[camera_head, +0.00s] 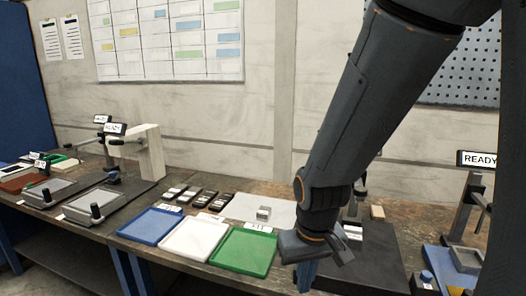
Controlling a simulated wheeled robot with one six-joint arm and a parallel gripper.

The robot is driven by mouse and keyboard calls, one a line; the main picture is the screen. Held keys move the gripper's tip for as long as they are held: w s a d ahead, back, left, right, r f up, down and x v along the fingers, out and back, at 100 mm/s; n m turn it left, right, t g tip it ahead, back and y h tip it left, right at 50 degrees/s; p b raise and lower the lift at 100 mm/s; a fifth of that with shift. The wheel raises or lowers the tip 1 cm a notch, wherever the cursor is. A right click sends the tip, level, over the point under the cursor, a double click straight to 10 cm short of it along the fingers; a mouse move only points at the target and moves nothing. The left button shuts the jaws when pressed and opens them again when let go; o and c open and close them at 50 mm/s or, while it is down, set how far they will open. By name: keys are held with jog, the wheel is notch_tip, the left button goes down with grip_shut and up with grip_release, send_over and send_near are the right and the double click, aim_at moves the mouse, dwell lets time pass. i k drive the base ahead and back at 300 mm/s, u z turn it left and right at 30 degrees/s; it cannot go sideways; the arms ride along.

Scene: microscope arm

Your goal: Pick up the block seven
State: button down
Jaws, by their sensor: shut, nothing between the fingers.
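My gripper (306,275) reaches down from the upper right. It is shut and empty, low in front of the table near the right side of the green tray. A small grey block (263,213) sits on a pale grey mat (238,207) behind the green tray, to the left of my gripper and apart from it. Several small dark pieces with pale labels (197,199) stand in rows to the left of the mat. The numbers are too small to read, so I cannot tell which one is block seven.
A blue tray (151,226), a white tray (194,238) and a green tray (243,252) line the table's front. A dark platform (362,262) stands at the right, partly behind my arm. A beige microscope-like stand (150,152) is at the left. A READY display (478,159) stands far right.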

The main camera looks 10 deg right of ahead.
aim_at(354, 235)
jog(key=z, duration=0.85)
